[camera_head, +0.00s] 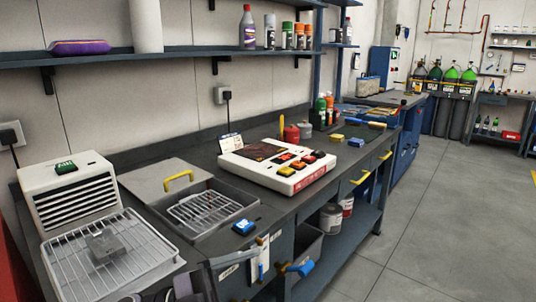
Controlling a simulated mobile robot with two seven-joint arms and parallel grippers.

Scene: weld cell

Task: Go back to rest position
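The task names only my rest position, and no object. I make out neither my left gripper nor my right gripper in the head view. No arm of mine is clearly seen over the bench. Some dark grey shapes at the bottom edge are cut off, and I cannot tell what they are. The long dark workbench (204,163) runs from the lower left to the back.
A wire rack (75,270) with a grey block (106,246), a white vented unit (71,190), a metal basin (229,212) and a white button panel (279,172) stand on the bench. A shelf (190,56) hangs above. The floor (430,220) at right is clear.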

